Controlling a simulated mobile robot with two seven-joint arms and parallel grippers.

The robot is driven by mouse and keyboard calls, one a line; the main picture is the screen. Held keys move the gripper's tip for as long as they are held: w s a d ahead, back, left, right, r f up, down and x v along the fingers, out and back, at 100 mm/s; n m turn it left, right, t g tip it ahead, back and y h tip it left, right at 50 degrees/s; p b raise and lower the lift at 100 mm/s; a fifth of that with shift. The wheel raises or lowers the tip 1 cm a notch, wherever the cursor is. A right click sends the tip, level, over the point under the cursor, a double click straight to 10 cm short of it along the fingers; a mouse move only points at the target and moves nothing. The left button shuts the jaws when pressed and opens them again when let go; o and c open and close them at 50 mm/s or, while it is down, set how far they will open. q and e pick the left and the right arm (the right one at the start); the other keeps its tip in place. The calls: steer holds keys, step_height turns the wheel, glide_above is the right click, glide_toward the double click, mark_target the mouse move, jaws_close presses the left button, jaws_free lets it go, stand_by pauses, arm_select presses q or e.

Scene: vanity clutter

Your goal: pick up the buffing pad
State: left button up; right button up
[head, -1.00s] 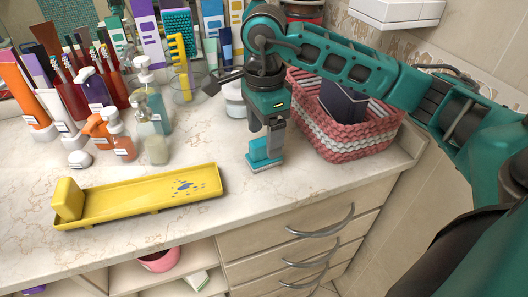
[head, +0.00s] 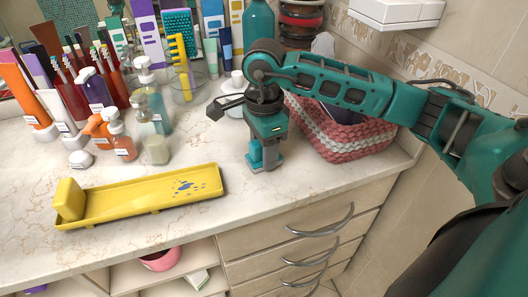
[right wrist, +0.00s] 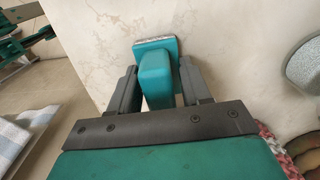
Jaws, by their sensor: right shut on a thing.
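The buffing pad (head: 256,157) is a small teal block with a handle and a pale flat base. It stands on the marble counter near the front edge. My right gripper (head: 267,152) reaches down over it and is shut on its handle. In the right wrist view the pad (right wrist: 156,78) sits between the two dark fingers of the right gripper (right wrist: 157,88), its base toward the counter. I cannot tell any gap between base and counter. My left gripper is not in view.
A yellow tray (head: 150,205) lies to the left, with clear counter between. A pink and white woven basket (head: 345,140) stands close on the right. Several bottles and a pale jar (head: 157,150) stand behind left. Drawers are below the counter edge.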

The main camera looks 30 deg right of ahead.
steer(key=c, duration=0.4)
steer(key=shift+c, duration=0.2)
step_height(320, 180, up, 20)
steer(key=shift+p, duration=0.4)
steer(key=o, duration=0.5)
steer(key=shift+c, duration=0.2)
steer(key=c, duration=0.3)
steer(key=shift+c, duration=0.2)
